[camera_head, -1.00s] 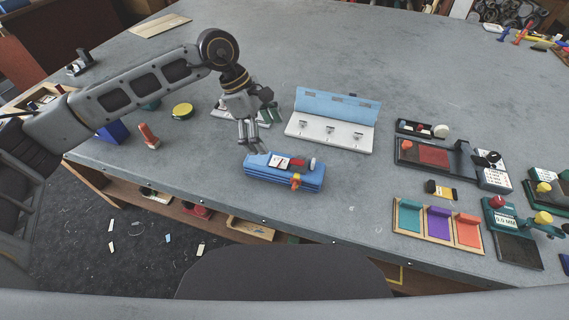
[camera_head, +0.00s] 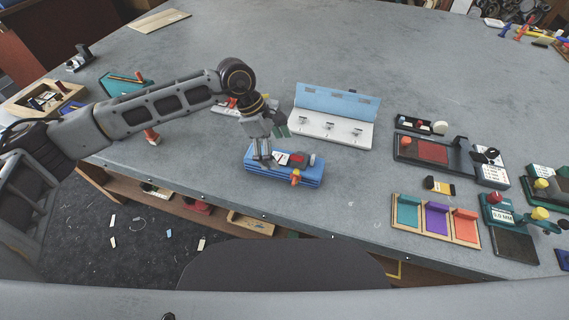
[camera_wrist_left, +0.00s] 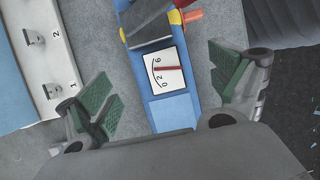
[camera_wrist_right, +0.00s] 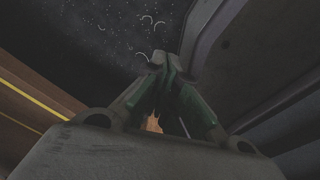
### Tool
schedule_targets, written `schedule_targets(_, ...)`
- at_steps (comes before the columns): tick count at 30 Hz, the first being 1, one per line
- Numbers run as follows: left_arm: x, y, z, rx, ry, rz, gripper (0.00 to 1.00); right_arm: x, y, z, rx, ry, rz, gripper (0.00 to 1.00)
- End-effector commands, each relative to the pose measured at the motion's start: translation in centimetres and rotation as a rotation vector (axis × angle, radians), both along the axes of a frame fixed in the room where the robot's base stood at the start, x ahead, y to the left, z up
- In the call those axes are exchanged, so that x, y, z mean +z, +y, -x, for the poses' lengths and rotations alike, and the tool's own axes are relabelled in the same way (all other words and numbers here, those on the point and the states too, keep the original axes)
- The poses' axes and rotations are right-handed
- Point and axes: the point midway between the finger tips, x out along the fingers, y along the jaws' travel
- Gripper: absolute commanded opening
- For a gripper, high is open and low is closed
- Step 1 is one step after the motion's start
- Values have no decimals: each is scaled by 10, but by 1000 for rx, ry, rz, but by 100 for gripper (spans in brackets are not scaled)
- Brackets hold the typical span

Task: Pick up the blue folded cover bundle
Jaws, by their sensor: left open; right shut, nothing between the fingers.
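The blue folded cover bundle (camera_head: 284,173) lies on the grey table near its front edge. A dial card with numbers, a dark block and a yellow-red-orange fitting sit on its top. My left gripper (camera_head: 265,160) is over the bundle's left end. In the left wrist view the bundle (camera_wrist_left: 172,112) runs between the spread green-padded fingers of my left gripper (camera_wrist_left: 165,88), with a gap on each side. The left gripper is open and empty. My right gripper (camera_wrist_right: 167,75) shows only in its own wrist view, shut and empty, pointing toward the dark floor.
A white board with a blue upright back (camera_head: 333,124) and numbered hooks stands just behind the bundle. To the right are a tray with teal, purple and orange compartments (camera_head: 437,241) and a black fixture with a red pad (camera_head: 431,154).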

Motion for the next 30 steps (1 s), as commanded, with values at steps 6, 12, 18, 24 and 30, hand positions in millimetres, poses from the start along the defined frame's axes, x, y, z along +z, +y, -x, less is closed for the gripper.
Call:
schedule_targets(6,-13,-5,2,0,0,1,93,1,4,2,-1,2,-5,0)
schedule_targets(12,-14,-5,2,0,0,0,93,1,6,9,-1,11,-7,0)
schedule_targets(18,-15,-6,2,0,1,0,93,1,6,18,-1,20,-7,0)
schedule_targets(24,-28,-11,4,-2,2,1,93,5,6,20,0,22,-6,0)
schedule_targets(30,-50,-17,6,-1,3,-1,93,10,9,18,-1,20,-9,0)
